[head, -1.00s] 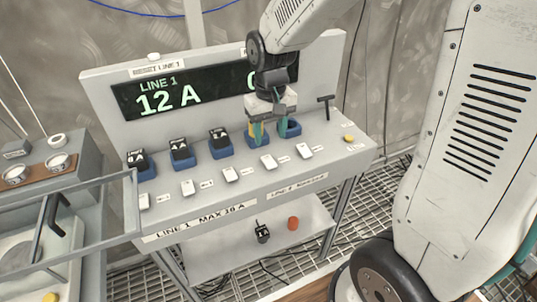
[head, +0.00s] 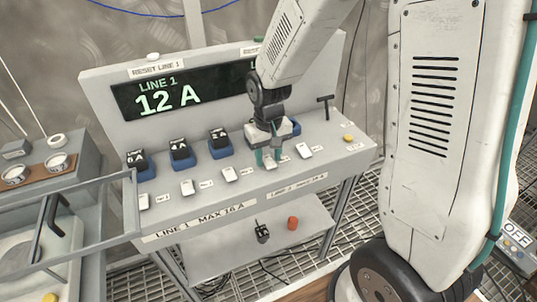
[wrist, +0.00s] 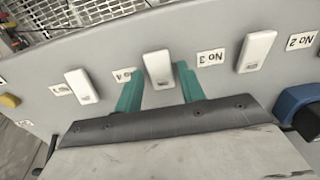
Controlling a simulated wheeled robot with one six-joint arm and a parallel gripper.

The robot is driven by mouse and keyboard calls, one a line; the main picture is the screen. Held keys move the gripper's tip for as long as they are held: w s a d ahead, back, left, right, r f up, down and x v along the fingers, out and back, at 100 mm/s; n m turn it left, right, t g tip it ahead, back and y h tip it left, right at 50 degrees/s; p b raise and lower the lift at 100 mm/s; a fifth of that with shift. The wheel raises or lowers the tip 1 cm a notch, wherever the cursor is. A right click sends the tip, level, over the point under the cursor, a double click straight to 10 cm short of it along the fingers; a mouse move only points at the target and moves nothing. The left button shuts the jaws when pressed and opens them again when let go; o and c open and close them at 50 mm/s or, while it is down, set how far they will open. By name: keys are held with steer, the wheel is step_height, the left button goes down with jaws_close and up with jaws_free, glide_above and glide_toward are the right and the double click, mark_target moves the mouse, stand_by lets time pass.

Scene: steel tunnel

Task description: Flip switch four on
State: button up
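Switch four (wrist: 159,68) is a white rocker on the grey sloping panel. In the wrist view it stands between the two green fingers of my gripper (wrist: 160,92), with the label No 4 (wrist: 125,75) beside it. The fingers are apart, one on each side of the switch; I cannot tell whether they touch it. In the head view my gripper (head: 267,158) is low over the switch row and partly hides switch four. Whether the switch is on or off is not clear. The display (head: 165,95) reads LINE 1, 12 A.
Other white switches flank it: switch three (head: 229,174) on the left and switch five (head: 304,151) on the right. Behind are blue sockets (head: 221,151), three with black plugs. A T-shaped handle (head: 325,103) and yellow button (head: 348,138) are at right.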

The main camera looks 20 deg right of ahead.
mark_target(266, 156)
steer(key=c, duration=0.6)
steer(key=shift+w+g, duration=0.3)
steer(key=shift+g, duration=0.8)
steer(key=o, duration=1)
steer(key=r, duration=0.2)
steer(key=w+r, duration=0.1)
steer(key=r, duration=0.4)
steer(key=shift+w+r, duration=0.25)
steer(key=shift+r, duration=0.1)
